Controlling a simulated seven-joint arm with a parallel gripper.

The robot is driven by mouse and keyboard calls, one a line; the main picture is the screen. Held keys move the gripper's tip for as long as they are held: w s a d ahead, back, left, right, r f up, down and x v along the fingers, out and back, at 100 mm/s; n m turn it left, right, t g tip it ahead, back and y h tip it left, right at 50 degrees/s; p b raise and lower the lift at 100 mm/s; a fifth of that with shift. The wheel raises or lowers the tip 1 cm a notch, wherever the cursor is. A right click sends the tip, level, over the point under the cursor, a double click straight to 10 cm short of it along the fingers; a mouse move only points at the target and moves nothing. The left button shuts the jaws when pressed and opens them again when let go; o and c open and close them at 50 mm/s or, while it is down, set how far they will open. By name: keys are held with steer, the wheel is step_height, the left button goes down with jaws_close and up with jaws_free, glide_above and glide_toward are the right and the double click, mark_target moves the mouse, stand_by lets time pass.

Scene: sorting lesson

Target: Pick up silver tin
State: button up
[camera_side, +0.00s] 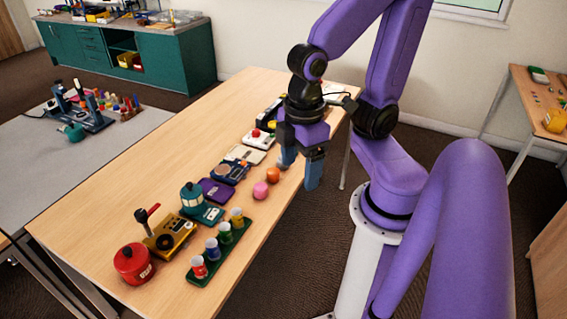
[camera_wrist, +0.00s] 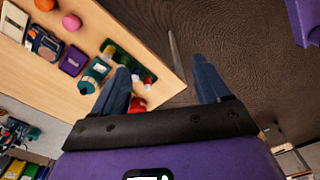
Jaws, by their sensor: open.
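My gripper (camera_side: 299,172) is open and empty, fingers pointing down, at the table's right edge in the side view. In the wrist view, my gripper (camera_wrist: 161,66) shows two blue fingers spread apart, with carpet and the table corner between them. No silver tin is clearly seen in the wrist view.
The wooden table (camera_side: 90,215) holds an orange ball (camera_side: 273,175), a pink ball (camera_side: 261,190), a purple box (camera_side: 216,190), a teal lantern (camera_side: 192,197), a yellow device (camera_side: 171,237), a red pot (camera_side: 133,263) and a green rack (camera_side: 220,255) of several cups. The table's left side is clear.

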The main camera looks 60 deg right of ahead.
steer(key=w+d+f+m, duration=0.25)
steer(key=w+m, duration=0.55)
steer(key=w, duration=0.4)
steer(key=w+d+f+m, duration=0.3)
steer(key=w+d+m, duration=0.25)
steer(key=d, duration=0.45)
steer(key=w+d+f+m, duration=0.3)
steer(key=w+d+m, duration=0.3)
steer(key=d, duration=0.4)
steer(key=s+d+f+m, duration=0.2)
steer(key=d+f+m, duration=0.1)
steer(key=d, duration=0.3)
steer(key=s+d+f+m, duration=0.1)
steer(key=d+f+m, duration=0.15)
steer(key=d, duration=0.35)
steer(key=shift+m, duration=0.3)
steer(key=f, duration=1.6)
steer(key=shift+s+a+f, duration=0.15)
steer(key=shift+s+a, duration=0.05)
steer(key=shift+a, duration=0.05)
steer(key=c, duration=1.1)
